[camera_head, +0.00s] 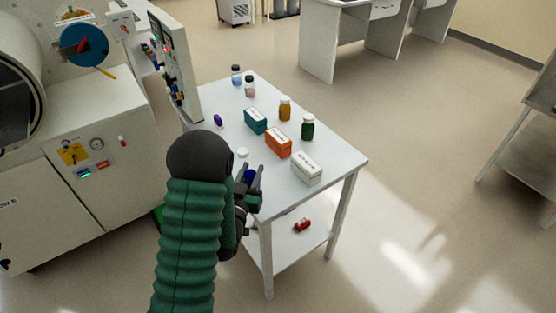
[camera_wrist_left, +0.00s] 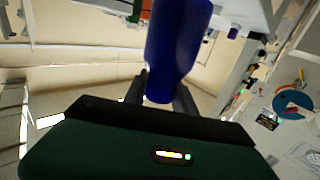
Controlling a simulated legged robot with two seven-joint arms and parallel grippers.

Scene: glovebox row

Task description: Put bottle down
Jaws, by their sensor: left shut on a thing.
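My left gripper (camera_head: 251,183) comes in from the left, at the near left edge of the white table (camera_head: 228,179). It is shut on a dark blue bottle (camera_head: 249,176), mostly hidden by the gripper in the head view. The blue bottle (camera_wrist_left: 178,45) shows large between the fingers of my left gripper (camera_wrist_left: 160,92) in the left wrist view. I cannot tell whether the bottle touches the table. My right gripper is not in view.
On the table are a teal box (camera_head: 255,121), an orange box (camera_head: 278,143), a white box (camera_head: 306,168), an amber bottle (camera_head: 285,108), a green bottle (camera_head: 307,128) and a purple item (camera_head: 218,120). A red item (camera_head: 302,225) lies on the lower shelf. Bare tabletop shows at the near edge.

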